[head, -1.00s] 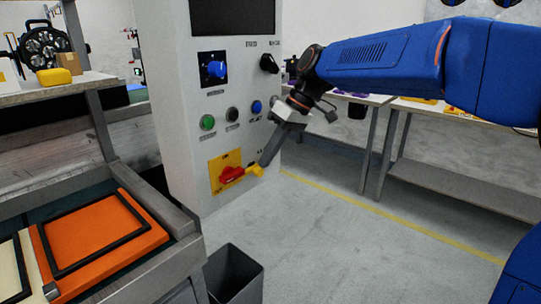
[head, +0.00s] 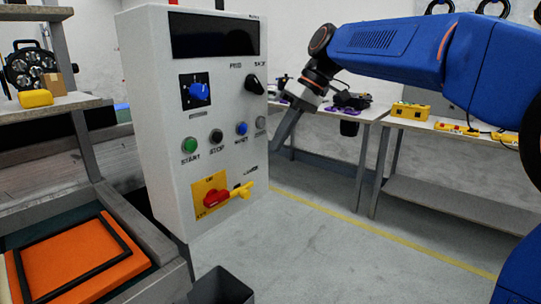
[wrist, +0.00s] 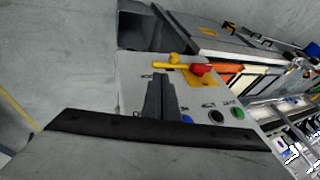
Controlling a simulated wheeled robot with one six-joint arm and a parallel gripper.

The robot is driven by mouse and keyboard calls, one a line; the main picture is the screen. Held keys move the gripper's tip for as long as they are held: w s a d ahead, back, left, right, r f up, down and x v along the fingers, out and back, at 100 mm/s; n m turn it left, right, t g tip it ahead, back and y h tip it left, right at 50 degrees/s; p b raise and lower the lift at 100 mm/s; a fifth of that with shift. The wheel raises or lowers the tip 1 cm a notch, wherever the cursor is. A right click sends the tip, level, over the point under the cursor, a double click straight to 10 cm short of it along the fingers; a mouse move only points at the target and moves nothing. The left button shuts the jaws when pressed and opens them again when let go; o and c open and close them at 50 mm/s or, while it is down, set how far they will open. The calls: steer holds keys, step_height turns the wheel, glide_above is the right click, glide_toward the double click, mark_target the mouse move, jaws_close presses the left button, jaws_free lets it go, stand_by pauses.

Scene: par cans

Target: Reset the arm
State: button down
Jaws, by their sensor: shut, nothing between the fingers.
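My arm, blue with a dark wrist, reaches in from the right in the head view. My gripper (head: 276,147) is a long grey pair of fingers, shut and empty, angled down beside the right edge of the white control cabinet (head: 160,130). It is apart from the red rotary switch (head: 216,197) on its yellow plate and the yellow handle-like piece (head: 242,190) beside it. In the wrist view the shut fingers (wrist: 158,82) point toward the panel, with the yellow piece (wrist: 160,63) and red switch (wrist: 201,70) just beyond the tips.
The panel also bears a blue knob (head: 199,91), a black knob (head: 255,84), and green (head: 190,145), black and blue buttons. Tables (head: 440,195) stand at the back right. Open floor (head: 330,250) lies between.

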steer(key=shift+v, duration=0.8)
steer(key=s+d+f+m+t+h, duration=0.5)
steer(key=s+d+f+m, duration=0.6)
steer(key=s+d+f, duration=1.5)
steer(key=shift+s+d+t+h, duration=0.4)
steer(key=shift+s+d, duration=0.35)
steer(key=shift+d, duration=0.1)
